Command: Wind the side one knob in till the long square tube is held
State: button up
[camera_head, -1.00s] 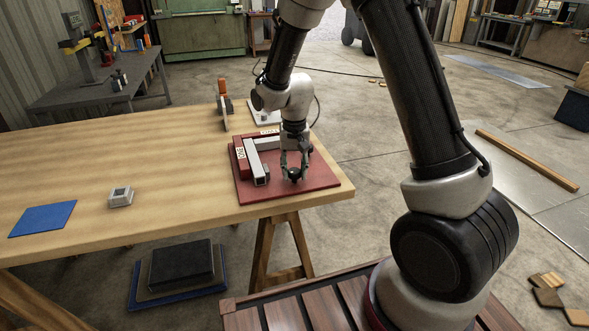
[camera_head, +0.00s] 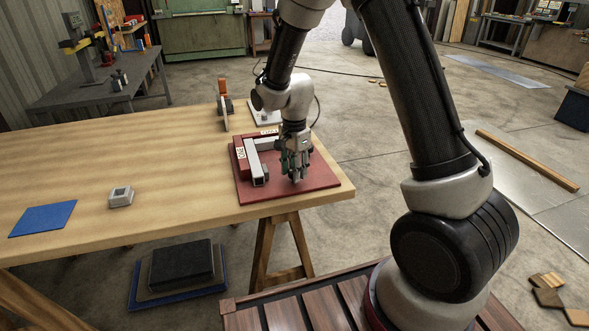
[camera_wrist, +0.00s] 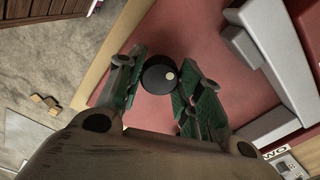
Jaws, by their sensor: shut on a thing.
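My gripper (camera_wrist: 158,84) points down at the red fixture plate (camera_head: 319,180) and is shut on a round black knob with a pale dot (camera_wrist: 159,74). In the head view, my gripper (camera_head: 295,174) hides most of the knob. The long square tube (camera_head: 255,165) is pale grey and lies along the red stop marked ONE (camera_head: 239,152), left of my gripper. In the wrist view, the tube (camera_wrist: 277,55) is at upper right.
A second pale tube (camera_head: 266,143) lies crosswise along the back stop, near a TWO label (camera_head: 269,131). A small grey box (camera_head: 121,196) and a blue mat (camera_head: 43,218) lie on the wooden table (camera_head: 175,182). The table between them and the plate is clear.

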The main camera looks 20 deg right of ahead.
jog(key=shift+m, duration=1.1)
jog(key=shift+w, duration=0.1)
jog(key=o, duration=1)
jog(key=shift+o, duration=0.2)
jog(key=shift+r, duration=0.1)
notch_tip(320, 180, up, 12)
